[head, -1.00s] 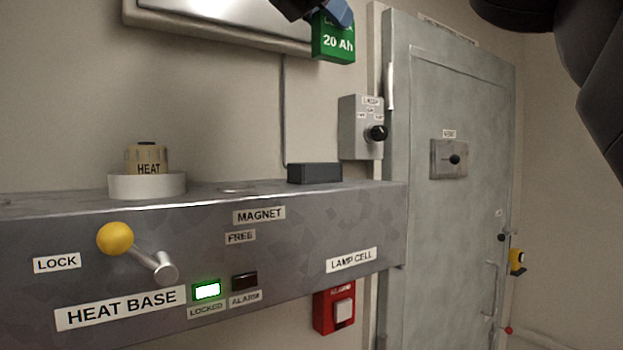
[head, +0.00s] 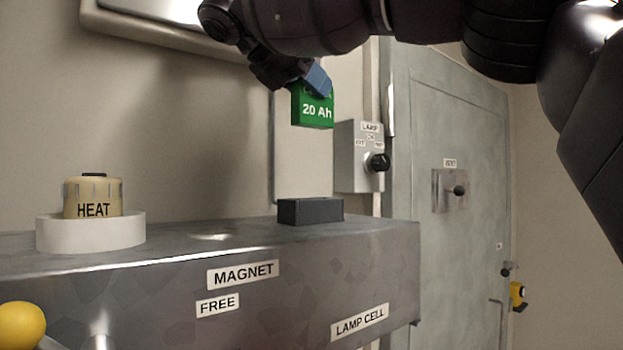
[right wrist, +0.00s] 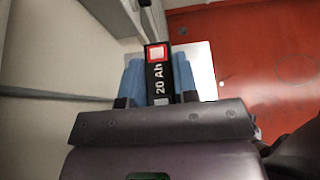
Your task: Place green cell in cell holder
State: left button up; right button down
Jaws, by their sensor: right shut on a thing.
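The green cell (head: 313,110), marked 20 Ah, hangs upright in the head view above the dark box-shaped cell holder (head: 310,212). The holder sits on the grey bench above the LAMP CELL label (head: 360,321). My right gripper (head: 318,80) is shut on the cell's upper part with its blue fingers. A clear gap shows between the cell and the holder. In the right wrist view the cell's dark label side (right wrist: 158,82) shows between the blue fingers. The holder's inside is hidden. My left gripper is not in view.
A HEAT cell (head: 93,199) sits in a white ring (head: 90,234) at the bench's left. A grey lamp switch box (head: 357,165) is on the wall just behind and right of the holder. A grey door (head: 445,260) stands at right. The bench between ring and holder is clear.

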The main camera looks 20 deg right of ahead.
jog(key=shift+w+f, duration=0.15)
jog(key=shift+f, duration=7.1)
jog(key=shift+f, duration=0.1)
jog(key=c, duration=0.9)
grip_release()
jog(key=v, duration=1.2)
jog(key=shift+a, duration=0.1)
